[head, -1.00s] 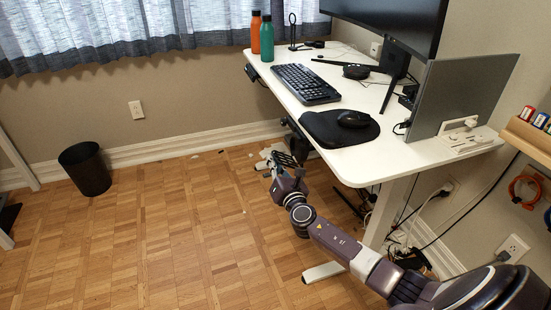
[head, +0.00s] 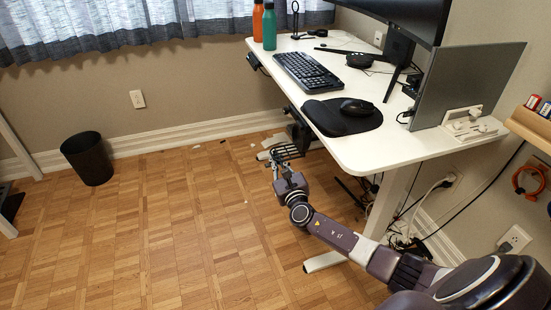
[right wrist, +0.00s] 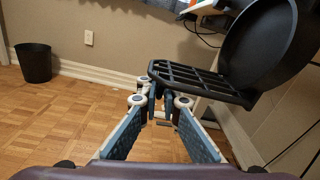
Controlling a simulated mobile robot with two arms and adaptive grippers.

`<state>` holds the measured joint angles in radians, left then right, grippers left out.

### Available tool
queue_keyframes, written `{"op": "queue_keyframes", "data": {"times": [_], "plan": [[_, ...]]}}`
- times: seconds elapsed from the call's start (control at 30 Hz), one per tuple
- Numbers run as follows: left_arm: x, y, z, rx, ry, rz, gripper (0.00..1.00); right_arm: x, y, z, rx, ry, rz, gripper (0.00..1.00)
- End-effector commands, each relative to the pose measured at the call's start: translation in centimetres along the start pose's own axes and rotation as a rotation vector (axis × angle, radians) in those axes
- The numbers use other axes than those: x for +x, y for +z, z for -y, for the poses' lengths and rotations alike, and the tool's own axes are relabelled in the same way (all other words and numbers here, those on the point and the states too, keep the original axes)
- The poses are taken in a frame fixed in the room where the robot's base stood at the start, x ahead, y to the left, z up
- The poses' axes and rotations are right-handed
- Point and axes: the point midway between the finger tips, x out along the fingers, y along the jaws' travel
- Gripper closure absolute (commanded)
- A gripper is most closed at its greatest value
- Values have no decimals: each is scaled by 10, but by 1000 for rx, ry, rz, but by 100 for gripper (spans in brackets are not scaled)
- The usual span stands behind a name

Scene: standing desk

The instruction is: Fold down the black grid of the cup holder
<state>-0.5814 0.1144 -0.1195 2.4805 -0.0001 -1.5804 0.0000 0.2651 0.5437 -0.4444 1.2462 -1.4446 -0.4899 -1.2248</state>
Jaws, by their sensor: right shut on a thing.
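The cup holder hangs at the desk's left edge. Its black grid (head: 289,152) sticks out to the left, nearly level, in the head view. In the right wrist view the slotted grid (right wrist: 200,80) joins a larger round black part (right wrist: 262,45), which stands steeply at its right. My right gripper (head: 279,166) is at the grid's outer, near end. Its fingertips (right wrist: 160,103) are close together around the grid's left corner, shut on it; the exact contact is partly hidden. My left gripper is not in view.
The white desk (head: 385,150) carries a keyboard (head: 308,72), a mouse on a black pad (head: 340,117), bottles and a monitor. A black bin (head: 88,160) stands by the wall. Small pale scraps lie near the skirting.

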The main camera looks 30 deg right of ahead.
Motion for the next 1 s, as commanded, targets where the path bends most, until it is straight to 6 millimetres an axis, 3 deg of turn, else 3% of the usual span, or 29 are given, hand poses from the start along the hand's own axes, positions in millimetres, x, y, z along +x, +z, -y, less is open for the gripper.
{"op": "queue_keyframes", "data": {"times": [0.43, 0.5, 0.77, 1.0], "plan": [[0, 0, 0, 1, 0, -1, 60, 0, 0, 0, -15, 1, 2, 100], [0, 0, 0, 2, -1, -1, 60, 0, 0, -1, -15, 2, 1, 89], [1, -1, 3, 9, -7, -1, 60, 0, -2, -1, -12, 2, -1, 88], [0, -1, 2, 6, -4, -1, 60, -17, -3, -1, -11, 2, -3, 88]]}}
